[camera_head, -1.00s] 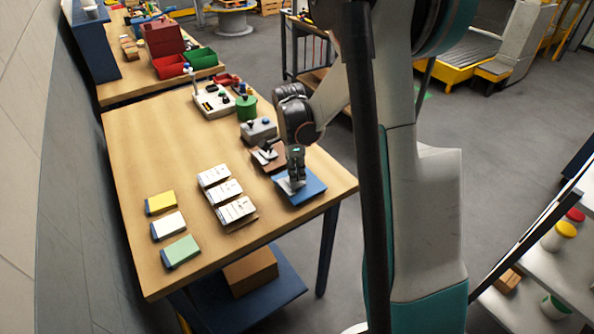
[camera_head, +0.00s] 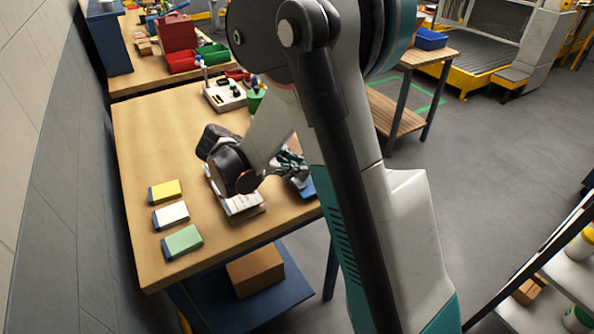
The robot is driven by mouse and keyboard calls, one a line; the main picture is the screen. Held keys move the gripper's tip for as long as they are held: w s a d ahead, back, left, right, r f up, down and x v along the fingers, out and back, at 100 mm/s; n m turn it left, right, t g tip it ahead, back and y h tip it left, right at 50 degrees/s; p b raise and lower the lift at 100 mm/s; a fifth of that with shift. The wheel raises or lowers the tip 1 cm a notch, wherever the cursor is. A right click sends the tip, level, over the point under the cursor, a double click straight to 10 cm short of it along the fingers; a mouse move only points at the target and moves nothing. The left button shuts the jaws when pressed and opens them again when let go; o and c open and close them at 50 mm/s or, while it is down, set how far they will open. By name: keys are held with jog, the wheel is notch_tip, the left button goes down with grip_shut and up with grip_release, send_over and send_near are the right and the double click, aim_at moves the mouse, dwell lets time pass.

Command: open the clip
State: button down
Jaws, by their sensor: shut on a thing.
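The blue board (camera_head: 309,189) lies near the right edge of the wooden table, mostly hidden behind my arm. Its clip sits at the board's far-left side, largely covered by my gripper. My gripper (camera_head: 296,178) is low over the board, tilted sideways with its wrist to the left, and is shut on the clip. The exact contact between fingers and clip is too small and too covered to make out.
White printed stacks (camera_head: 243,204) lie left of the board, partly under my wrist. Yellow (camera_head: 165,192), white (camera_head: 171,215) and green (camera_head: 182,241) pads lie near the left edge. A white tray (camera_head: 225,97) stands farther back. The table's left middle is clear.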

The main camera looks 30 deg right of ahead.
jog(key=shift+a+f+h+b, duration=0.25)
jog(key=shift+a+h+b, duration=0.15)
jog(key=shift+h+b, duration=0.4)
jog(key=c, duration=1.5)
grip_release()
jog(key=shift+o, duration=0.2)
jog(key=shift+r, duration=0.1)
jog(key=v, duration=1.2)
jog(key=shift+a, duration=0.1)
